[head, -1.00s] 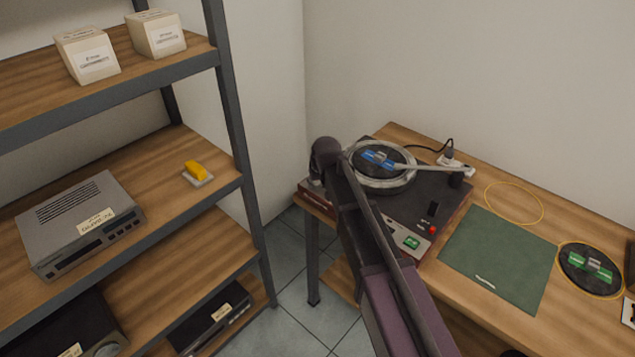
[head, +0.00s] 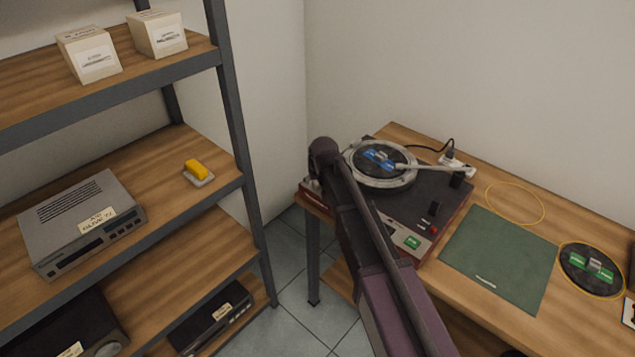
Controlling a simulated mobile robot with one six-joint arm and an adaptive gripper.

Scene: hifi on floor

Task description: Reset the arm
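My arm (head: 375,250) reaches up from the bottom of the head view, with its dark rounded joint (head: 324,150) in front of the left side of the turntable. My gripper does not show; it cannot be told whether it holds anything. The turntable (head: 418,207) stands on the wooden table, with a black record with a blue label on its platter (head: 352,163). Its tonearm (head: 432,169) lies across toward the platter. My arm hides part of the turntable's left and front.
A green mat (head: 500,255) and a black record with green pieces (head: 576,272) lie on the table (head: 400,133). A yellow ring outline (head: 488,193) is empty.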

